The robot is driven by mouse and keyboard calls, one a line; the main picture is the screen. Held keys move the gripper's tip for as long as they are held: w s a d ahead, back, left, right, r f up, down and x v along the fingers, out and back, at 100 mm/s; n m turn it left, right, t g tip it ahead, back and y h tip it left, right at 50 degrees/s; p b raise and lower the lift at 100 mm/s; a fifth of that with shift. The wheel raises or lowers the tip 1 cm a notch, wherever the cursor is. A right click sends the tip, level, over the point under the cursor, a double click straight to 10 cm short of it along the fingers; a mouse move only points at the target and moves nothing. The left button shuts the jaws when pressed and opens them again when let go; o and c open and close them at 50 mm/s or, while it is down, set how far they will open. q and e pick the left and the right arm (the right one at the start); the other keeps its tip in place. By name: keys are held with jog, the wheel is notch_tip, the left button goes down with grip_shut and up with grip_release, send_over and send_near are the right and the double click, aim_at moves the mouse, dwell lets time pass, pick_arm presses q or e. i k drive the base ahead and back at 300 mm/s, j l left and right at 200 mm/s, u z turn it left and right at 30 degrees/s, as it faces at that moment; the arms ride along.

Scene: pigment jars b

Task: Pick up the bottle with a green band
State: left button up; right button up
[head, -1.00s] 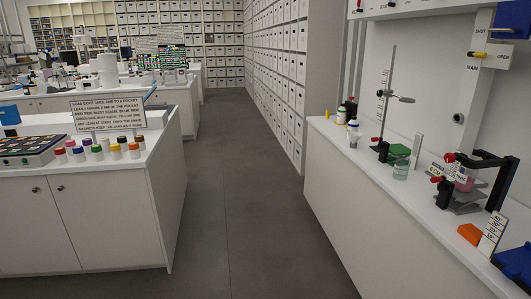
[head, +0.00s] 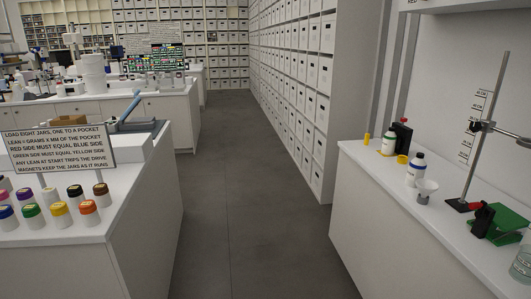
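A small white bottle with a green band (head: 388,143) stands upright at the far end of the right-hand counter (head: 375,215). A second white bottle with a dark blue band (head: 415,169) stands nearer on the same counter. A black container (head: 402,135) stands just behind the green-banded bottle. Neither of my grippers is in view.
A grey-white funnel-topped cup (head: 425,191), a stand with a rod (head: 476,150) and a green block (head: 500,226) are on the right counter. Jars with coloured lids (head: 60,214) and a sign (head: 58,148) are on the left bench. The grey floor aisle (head: 245,210) between is clear.

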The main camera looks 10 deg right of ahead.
aim_at(388, 144)
jog(key=i, duration=1.05)
jog(key=i+j+z, duration=0.1)
jog(key=i, duration=0.95)
